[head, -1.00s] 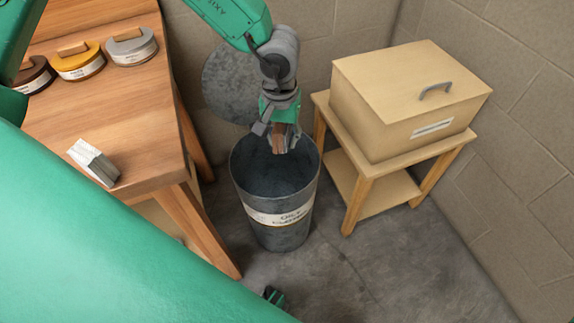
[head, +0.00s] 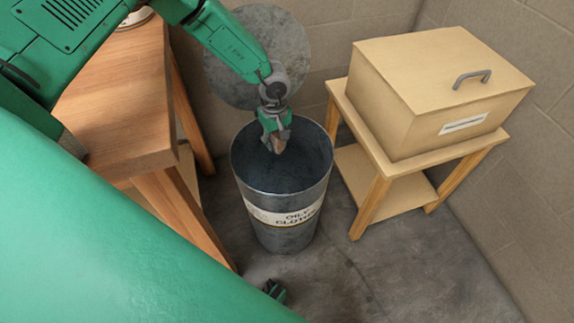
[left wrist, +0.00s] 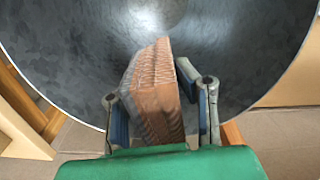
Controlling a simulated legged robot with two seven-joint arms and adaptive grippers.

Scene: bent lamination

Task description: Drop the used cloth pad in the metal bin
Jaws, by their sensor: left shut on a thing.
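The metal bin (head: 282,222) stands open on the floor, with a white label band reading something like "oily cloths". My left gripper (head: 277,143) points down over the bin's mouth, within its rim outline. It is shut on the used cloth pad (head: 278,147), a brown block. In the left wrist view the pad (left wrist: 157,92) sits between the blue-lined fingers (left wrist: 160,115), with a ribbed face and one blurred side. Behind it is the bin's grey interior (left wrist: 235,60).
A wooden bench (head: 120,110) stands left of the bin, partly hidden by my arm. A round grey metal lid (head: 235,70) is upright behind the bin. A small wooden stand (head: 385,185) at right carries a tan box (head: 430,95) with a handle. Bare floor lies in front.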

